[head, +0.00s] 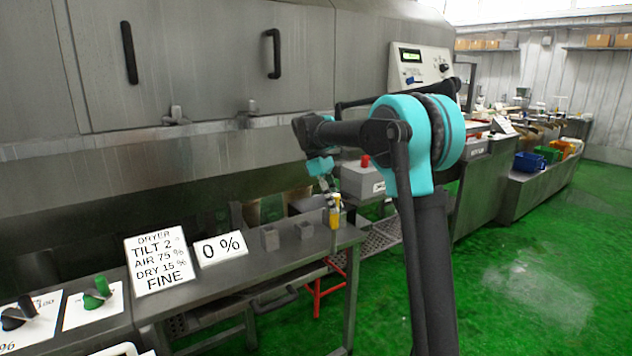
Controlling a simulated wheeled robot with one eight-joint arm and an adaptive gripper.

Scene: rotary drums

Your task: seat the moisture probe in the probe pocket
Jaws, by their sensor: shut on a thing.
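My gripper (329,187) points down over the right end of the steel bench (270,270). It is shut on a small yellow piece with a pale top (335,212), which I take to be the moisture probe. The yellow piece is upright at the bench's right end; whether it touches the bench I cannot tell. Two small grey blocks (270,238) (304,230) stand on the bench to its left. Which thing is the probe pocket I cannot tell from this view. The fingertips are small and partly hidden.
A dryer settings card (157,262) and a "0 %" card (221,247) stand on the bench. A grey box with a red button (366,180) is behind my gripper. The large steel dryer (200,70) walls off the back. Green floor (530,270) is open at right.

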